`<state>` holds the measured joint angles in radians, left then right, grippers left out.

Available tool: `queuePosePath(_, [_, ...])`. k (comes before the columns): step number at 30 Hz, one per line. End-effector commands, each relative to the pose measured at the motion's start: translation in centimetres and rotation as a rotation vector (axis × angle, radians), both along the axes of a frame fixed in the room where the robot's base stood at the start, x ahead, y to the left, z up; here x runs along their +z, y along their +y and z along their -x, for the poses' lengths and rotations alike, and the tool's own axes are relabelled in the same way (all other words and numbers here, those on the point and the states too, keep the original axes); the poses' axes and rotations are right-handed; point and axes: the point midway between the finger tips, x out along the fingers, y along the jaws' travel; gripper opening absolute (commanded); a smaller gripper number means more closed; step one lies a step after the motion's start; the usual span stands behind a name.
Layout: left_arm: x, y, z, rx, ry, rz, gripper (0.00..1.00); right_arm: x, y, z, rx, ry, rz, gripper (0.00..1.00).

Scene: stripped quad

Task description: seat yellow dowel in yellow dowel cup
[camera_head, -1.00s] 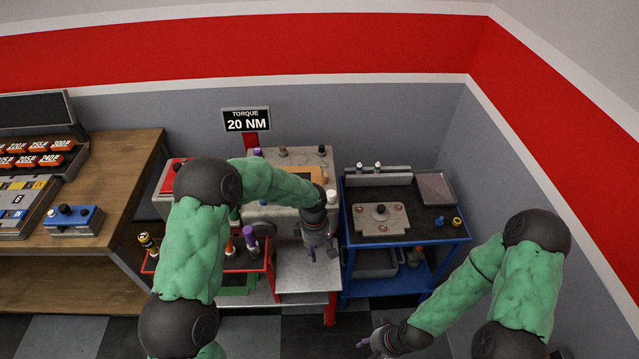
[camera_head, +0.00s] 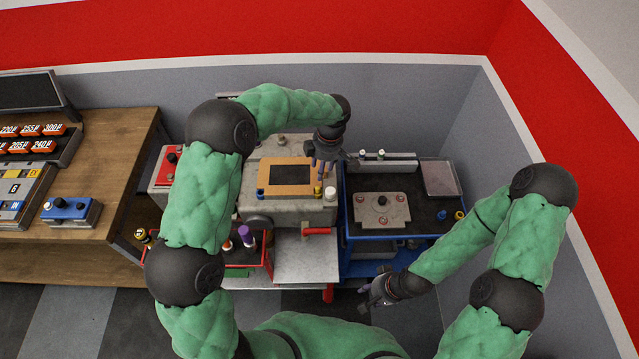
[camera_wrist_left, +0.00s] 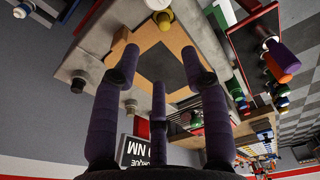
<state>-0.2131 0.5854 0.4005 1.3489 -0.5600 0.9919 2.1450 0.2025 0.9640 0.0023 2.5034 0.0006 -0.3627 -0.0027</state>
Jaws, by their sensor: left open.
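A small yellow peg (camera_head: 318,190) stands at the front right corner of the tan board, beside a white-topped piece (camera_head: 330,193). A yellow piece with a white top (camera_wrist_left: 163,15) shows at the top of the left wrist view. A yellow ring-like piece (camera_head: 459,215) sits on the blue cart; I cannot tell which piece is the dowel and which the cup. My left gripper (camera_head: 322,168) is over the board's right end, open, with nothing between its purple fingers in the left wrist view (camera_wrist_left: 158,75). My right gripper (camera_head: 374,292) is low in front of the carts, fingers apart, seemingly empty.
The tan board (camera_head: 265,170) with a dark centre lies on the grey machine (camera_head: 250,208). The blue cart (camera_head: 362,233) on the right carries a grey plate (camera_head: 382,210) and a tray (camera_head: 440,178). A wooden bench (camera_head: 115,150) is at left.

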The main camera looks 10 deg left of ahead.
Motion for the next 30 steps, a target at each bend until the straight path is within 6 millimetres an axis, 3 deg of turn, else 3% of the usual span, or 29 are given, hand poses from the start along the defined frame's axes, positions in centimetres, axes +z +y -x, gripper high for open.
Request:
queuePosePath(6, [-3.3, 0.4, 0.1, -0.002, 0.003, 0.0, 0.45, 0.0, 0.0, 0.0, 0.0, 0.001, 0.0, 0.4])
queuePosePath(16, [-5.3, 0.6, 0.3, -0.001, 0.003, 0.001, 0.45, 0.1, 0.0, 0.0, 0.0, 0.0, 0.0, 0.4])
queuePosePath(25, [-9.1, 1.0, 0.6, -0.002, 0.003, 0.001, 0.45, 0.5, 0.0, 0.0, 0.0, 0.0, 0.0, 0.4])
queuePosePath(30, [-9.6, 1.0, 0.5, -0.002, 0.0, 0.002, 0.45, 0.5, 0.0, 0.0, 0.0, 0.0, 0.0, 0.4])
